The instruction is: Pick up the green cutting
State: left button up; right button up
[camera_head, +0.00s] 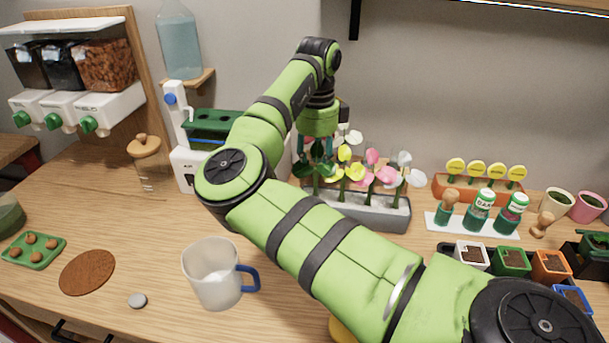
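The green cutting (326,168) stands at the left end of the grey rack (385,219), with its dark green leaves showing just under my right gripper. The gripper hides part of it. My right gripper (315,158) points down over that end of the rack. Its fingers look apart, around or just above the green leaves; I cannot tell whether they touch. Yellow, pink and white cuttings stand in the rack just right of it. My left gripper is not in view.
My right arm crosses the middle of the view. A mug (213,275) stands at front left, near a brown round mat (87,272). A white-and-green dispenser (186,155) stands left of the rack. Small pots (511,262) and a white bottle tray (437,229) are at right.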

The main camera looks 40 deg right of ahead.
aim_at(316, 175)
jog(key=shift+s+a+f, duration=0.25)
jog(key=shift+s+f, duration=0.35)
jog(key=shift+f, duration=0.2)
notch_tip(316, 175, down, 4)
jog(key=shift+w+a+r+p, duration=0.1)
jog(key=shift+w+r+p, duration=0.05)
jog(key=shift+p, duration=0.35)
jog(key=shift+f, duration=0.2)
jog(key=c, duration=0.7)
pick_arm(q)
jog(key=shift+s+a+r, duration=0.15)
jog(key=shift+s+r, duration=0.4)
pick_arm(e)
grip_shut()
